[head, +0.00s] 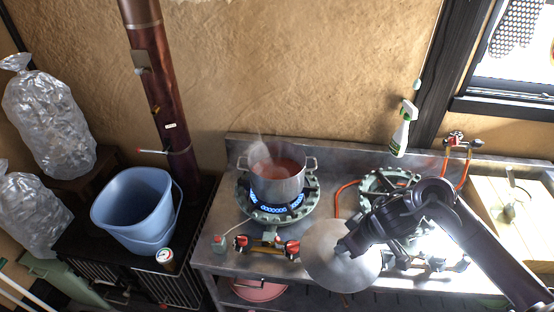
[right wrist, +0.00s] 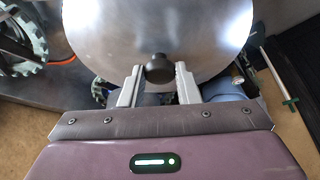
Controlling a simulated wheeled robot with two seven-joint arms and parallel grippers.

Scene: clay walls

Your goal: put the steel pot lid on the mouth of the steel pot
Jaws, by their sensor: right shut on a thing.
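The steel pot (head: 277,184) stands on the left gas burner over blue flames. It holds a reddish liquid, steam rises from it, and its mouth is uncovered. My right gripper (head: 345,247) is shut on the dark knob of the steel pot lid (head: 335,268), which it holds at the front of the counter, right of and nearer than the pot. In the right wrist view the black knob (right wrist: 159,68) sits between the two grey fingers (right wrist: 158,85), and the lid (right wrist: 160,30) spreads beyond them. My left gripper is not in view.
A second burner (head: 390,185) is on the right, partly behind my right arm. A green and white spray bottle (head: 402,130) is near the wall. A blue bucket (head: 135,205) stands left, near a dark stovepipe (head: 165,80). An orange hose (head: 345,187) runs between the burners.

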